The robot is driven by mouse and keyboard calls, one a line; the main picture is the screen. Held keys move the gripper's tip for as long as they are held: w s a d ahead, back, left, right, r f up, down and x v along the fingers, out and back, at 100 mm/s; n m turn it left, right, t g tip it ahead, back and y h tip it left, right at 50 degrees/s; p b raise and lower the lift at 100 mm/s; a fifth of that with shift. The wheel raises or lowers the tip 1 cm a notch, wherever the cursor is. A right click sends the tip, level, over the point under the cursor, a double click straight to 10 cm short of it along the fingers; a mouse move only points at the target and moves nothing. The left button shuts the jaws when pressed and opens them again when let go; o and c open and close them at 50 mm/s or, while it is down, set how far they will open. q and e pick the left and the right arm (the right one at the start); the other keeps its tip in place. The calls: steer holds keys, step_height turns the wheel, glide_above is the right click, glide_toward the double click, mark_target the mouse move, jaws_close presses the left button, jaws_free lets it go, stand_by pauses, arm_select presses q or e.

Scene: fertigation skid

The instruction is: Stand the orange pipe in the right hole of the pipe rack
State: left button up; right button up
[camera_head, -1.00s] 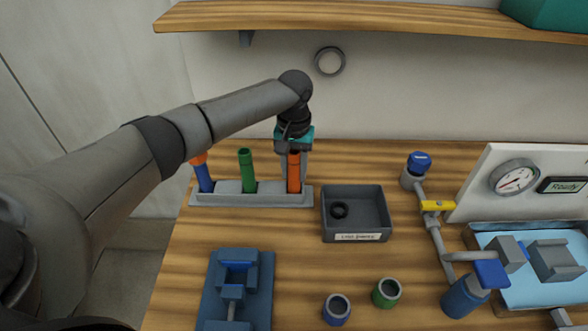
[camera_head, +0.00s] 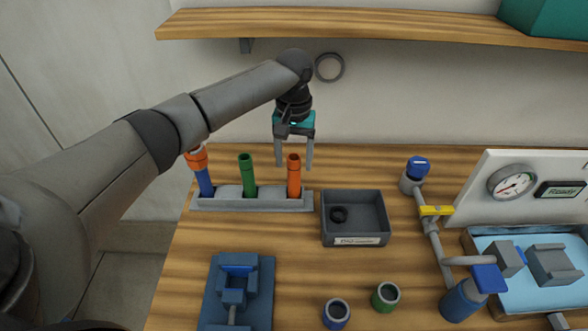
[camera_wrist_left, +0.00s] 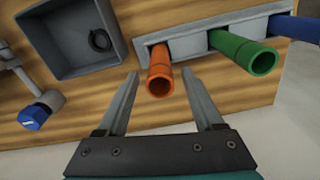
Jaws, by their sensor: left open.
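The orange pipe (camera_head: 294,176) stands upright in the right hole of the grey pipe rack (camera_head: 226,204). A green pipe (camera_head: 246,175) stands in the middle hole and a blue pipe (camera_head: 205,182) with an orange top piece (camera_head: 196,158) in the left one. My right gripper is not in view.
A dark tray (camera_head: 372,240) with a black ring (camera_head: 339,214) stands right of the rack. A blue fixture (camera_head: 238,285), a blue cup (camera_head: 337,312) and a green cup (camera_head: 386,294) are in front. Valve piping (camera_head: 433,232) is at right; a shelf (camera_head: 380,18) hangs above.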

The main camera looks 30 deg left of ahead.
arm_select(q)
step_height(320, 180, up, 7)
steer(key=shift+f+p, duration=0.1)
steer(key=shift+p, duration=0.25)
stand_by(0.3)
